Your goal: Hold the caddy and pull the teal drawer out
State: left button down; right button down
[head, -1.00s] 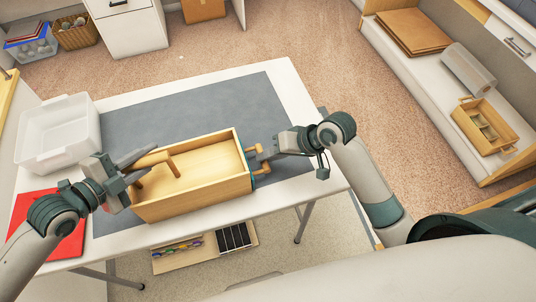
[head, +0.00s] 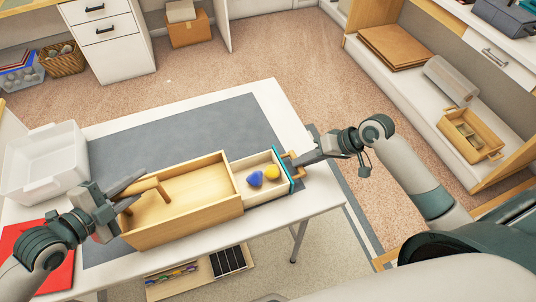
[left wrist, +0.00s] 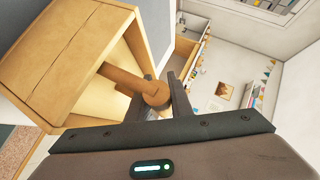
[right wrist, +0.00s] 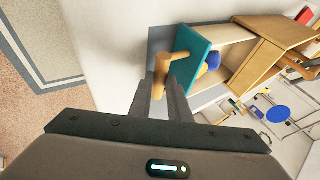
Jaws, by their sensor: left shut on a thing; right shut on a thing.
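The wooden caddy (head: 185,215) sits on the grey mat of the table. My left gripper (head: 138,188) is shut on its wooden handle (head: 152,188), which also shows in the left wrist view (left wrist: 130,82). The teal-fronted drawer (head: 283,168) stands out of the caddy's right end. A blue piece (head: 255,179) and a yellow piece (head: 272,172) lie inside it. My right gripper (head: 297,160) is shut on the drawer's wooden pull; the pull (right wrist: 161,76) and the teal front (right wrist: 193,55) show in the right wrist view.
A clear plastic bin (head: 45,160) stands at the table's left, with a red sheet (head: 50,270) in front of it. The grey mat (head: 190,128) behind the caddy is clear. The table's right edge is close to my right gripper.

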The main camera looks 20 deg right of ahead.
pick_arm(q)
jog(key=shift+s+f, duration=0.25)
jog(key=shift+f, duration=0.3)
pick_arm(e)
jog(key=c, duration=1.6)
grip_release()
jog(key=shift+c, duration=0.2)
jog(key=v, duration=1.2)
pick_arm(q)
jog(key=c, duration=1.5)
grip_release()
jog(key=shift+w+r, duration=0.15)
jog(key=shift+w, duration=0.05)
pick_arm(e)
jog(key=shift+a, duration=0.1)
pick_arm(q)
jog(key=shift+r, duration=0.15)
jog(key=shift+a, duration=0.1)
